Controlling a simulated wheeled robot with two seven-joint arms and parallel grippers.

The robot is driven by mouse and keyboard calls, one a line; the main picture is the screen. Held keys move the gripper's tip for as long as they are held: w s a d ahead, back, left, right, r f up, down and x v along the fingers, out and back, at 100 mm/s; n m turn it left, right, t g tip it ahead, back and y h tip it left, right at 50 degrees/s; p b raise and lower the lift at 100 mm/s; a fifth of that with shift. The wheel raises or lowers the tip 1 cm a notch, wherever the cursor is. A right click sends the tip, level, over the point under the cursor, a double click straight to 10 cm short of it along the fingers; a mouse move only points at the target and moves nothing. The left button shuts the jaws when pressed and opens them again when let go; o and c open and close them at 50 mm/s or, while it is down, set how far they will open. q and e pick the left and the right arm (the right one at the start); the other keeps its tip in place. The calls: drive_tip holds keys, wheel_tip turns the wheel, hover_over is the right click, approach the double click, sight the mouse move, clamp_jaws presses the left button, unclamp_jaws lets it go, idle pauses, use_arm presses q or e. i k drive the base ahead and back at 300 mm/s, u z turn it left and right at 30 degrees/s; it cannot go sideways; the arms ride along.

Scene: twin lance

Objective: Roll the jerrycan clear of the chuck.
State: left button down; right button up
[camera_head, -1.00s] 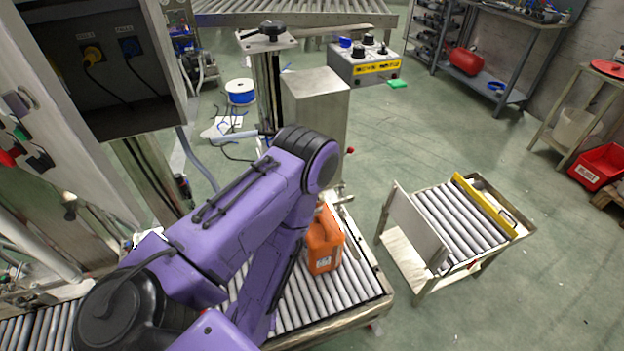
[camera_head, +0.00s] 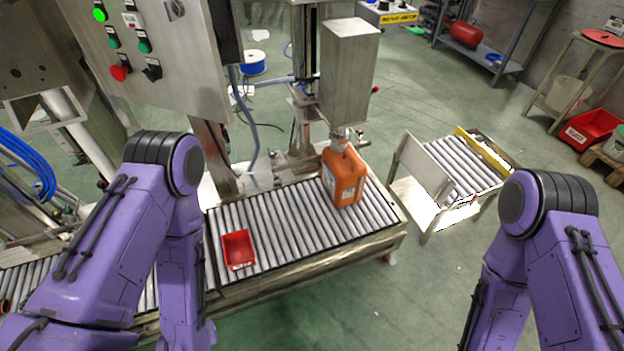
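The orange jerrycan (camera_head: 343,178) stands upright on the roller conveyor (camera_head: 287,240), toward its right end. Its top is right under the steel filling head (camera_head: 347,75). The chuck (camera_head: 338,142) shows as a small metal piece at the bottom of that head, above the jerrycan's neck; I cannot tell whether the two touch. My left arm comes in at the left and my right arm at the right, both pointing down. Both grippers are below the picture's edge or hidden by my arms.
A red tray (camera_head: 238,250) sits on the rollers left of the jerrycan. A control cabinet (camera_head: 150,40) stands at upper left. A separate roller cart (camera_head: 455,170) with an upright plate stands to the right, with a floor gap between it and the conveyor.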

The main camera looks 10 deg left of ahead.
sight(344, 174)
drive_tip(key=z, duration=1.85)
drive_tip(key=i, duration=2.5)
drive_tip(key=u, duration=2.5)
